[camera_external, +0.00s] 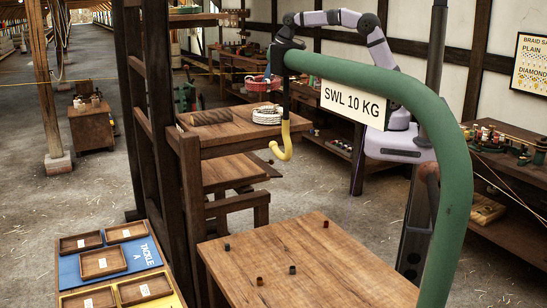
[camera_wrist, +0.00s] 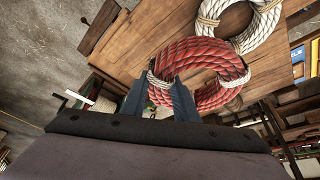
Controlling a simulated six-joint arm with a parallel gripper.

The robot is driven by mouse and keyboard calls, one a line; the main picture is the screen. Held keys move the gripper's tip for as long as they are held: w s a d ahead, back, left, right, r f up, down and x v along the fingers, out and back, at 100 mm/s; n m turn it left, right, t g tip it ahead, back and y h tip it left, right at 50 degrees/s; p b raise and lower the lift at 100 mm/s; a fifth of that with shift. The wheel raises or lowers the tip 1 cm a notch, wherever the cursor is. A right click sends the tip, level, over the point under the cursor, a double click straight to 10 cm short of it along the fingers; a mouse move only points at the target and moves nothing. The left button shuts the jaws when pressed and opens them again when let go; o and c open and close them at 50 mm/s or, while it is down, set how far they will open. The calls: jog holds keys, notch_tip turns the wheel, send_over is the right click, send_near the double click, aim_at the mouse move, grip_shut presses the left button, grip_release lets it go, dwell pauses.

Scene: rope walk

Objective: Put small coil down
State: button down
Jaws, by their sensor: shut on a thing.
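My gripper (camera_wrist: 160,92) is shut on the red rope coil (camera_wrist: 198,55), gripping the near left part of its ring in the wrist view. The coil has pale bindings. It appears above the wooden bench (camera_wrist: 155,40), and whether it touches the bench is unclear. A white rope coil (camera_wrist: 237,20) lies beyond it, partly overlapped by the red one in this view. In the external view the red coil (camera_external: 262,83) shows above and behind the white coil (camera_external: 267,115). The green hoist arm hides much of my gripper there.
A green hoist arm (camera_external: 400,90) with a yellow hook (camera_external: 285,145) stands in front. Dark rope (camera_external: 212,117) lies on the bench left of the white coil. A blue tray board (camera_external: 140,252) and a wooden table (camera_external: 310,265) with several small pieces are nearer.

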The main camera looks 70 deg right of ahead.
jog(key=s+a+f+n+p, duration=0.1)
jog(key=s+a+f, duration=0.15)
jog(key=s, duration=0.45)
jog(key=s+a+f, duration=0.2)
jog(key=s+a, duration=0.2)
jog(key=s, duration=0.4)
jog(key=w+a+f+n+y+b, duration=0.1)
jog(key=w+a+f+n+b, duration=0.2)
jog(key=a, duration=0.7)
jog(key=w+a+f+n+y+b, duration=0.1)
jog(key=w+a+b, duration=0.3)
jog(key=a, duration=0.5)
jog(key=w+a+f+n+b, duration=0.1)
jog(key=w+a+f+b, duration=0.2)
jog(key=a, duration=0.7)
jog(key=s+f+n+g+y+b, duration=0.1)
jog(key=f+n+b, duration=0.5)
jog(key=f, duration=0.7)
jog(key=s+f+n+g+y+b, duration=0.1)
jog(key=s+f+n+g+b, duration=0.2)
jog(key=f, duration=1.1)
jog(key=shift+s+a+n+g+y+b, duration=0.4)
jog(key=shift+s+n+b, duration=1.4)
jog(key=shift+n, duration=0.5)
jog(key=shift+f+p, duration=0.8)
jog(key=shift+f, duration=4.2)
jog(key=shift+f, duration=0.1)
